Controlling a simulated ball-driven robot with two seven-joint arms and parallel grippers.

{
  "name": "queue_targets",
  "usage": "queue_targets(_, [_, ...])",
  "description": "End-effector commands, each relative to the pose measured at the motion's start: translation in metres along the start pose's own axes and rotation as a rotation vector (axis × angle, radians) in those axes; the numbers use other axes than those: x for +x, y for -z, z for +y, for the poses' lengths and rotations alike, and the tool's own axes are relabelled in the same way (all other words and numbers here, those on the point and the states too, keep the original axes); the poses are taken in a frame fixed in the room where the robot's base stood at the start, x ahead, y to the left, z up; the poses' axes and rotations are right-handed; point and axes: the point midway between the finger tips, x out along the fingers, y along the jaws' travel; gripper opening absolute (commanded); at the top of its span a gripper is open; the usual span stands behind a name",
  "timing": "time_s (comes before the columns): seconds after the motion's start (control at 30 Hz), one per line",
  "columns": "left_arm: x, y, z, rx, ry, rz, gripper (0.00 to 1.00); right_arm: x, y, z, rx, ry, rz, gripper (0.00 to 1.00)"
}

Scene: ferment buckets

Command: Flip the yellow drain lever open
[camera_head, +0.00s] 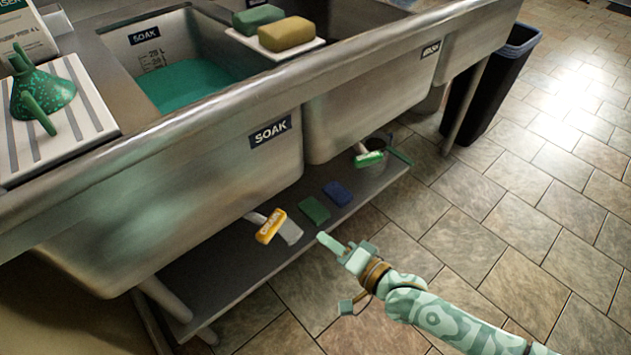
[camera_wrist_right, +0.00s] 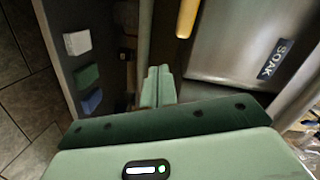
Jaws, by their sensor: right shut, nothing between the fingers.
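The yellow drain lever (camera_head: 271,227) sticks out on a pipe from below the left sink basin, under the SOAK label. It has lettering on it that is too small to read. In the right wrist view the yellow lever (camera_wrist_right: 187,18) is at the top edge, partly cut off, beyond my fingertips. My right gripper (camera_head: 328,242) is shut and empty, to the right of the lever and apart from it. Its closed fingers also show in the right wrist view (camera_wrist_right: 158,84). My left gripper is not in view.
A low shelf (camera_head: 232,270) under the sink holds a pale pad (camera_head: 290,233), a green pad (camera_head: 314,209) and a blue pad (camera_head: 338,193). A green lever (camera_head: 368,159) is further right. A dark bin (camera_head: 488,88) stands beyond. The tiled floor at right is clear.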

Motion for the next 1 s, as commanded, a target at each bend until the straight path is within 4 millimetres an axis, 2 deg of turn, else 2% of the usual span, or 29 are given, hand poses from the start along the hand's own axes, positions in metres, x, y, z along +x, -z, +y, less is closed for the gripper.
queue_targets(0.03, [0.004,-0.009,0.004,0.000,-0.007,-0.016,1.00,-0.001,0.004,0.003,0.097,0.018,0.026,0.00])
queue_targets(0.1, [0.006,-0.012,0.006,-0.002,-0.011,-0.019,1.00,-0.003,0.012,0.000,0.219,0.055,0.062,0.00])
queue_targets(0.27, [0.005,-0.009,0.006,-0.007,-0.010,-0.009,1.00,-0.004,0.019,-0.008,0.355,0.107,0.088,0.00])
queue_targets(0.67, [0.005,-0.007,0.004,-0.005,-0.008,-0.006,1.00,-0.002,0.019,-0.009,0.366,0.108,0.087,0.00])
queue_targets(0.83, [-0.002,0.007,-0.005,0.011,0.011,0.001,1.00,0.011,0.019,-0.008,0.366,0.107,0.087,0.00])
queue_targets(1.0, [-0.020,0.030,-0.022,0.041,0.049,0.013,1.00,0.035,0.021,-0.009,0.368,0.107,0.087,0.00])
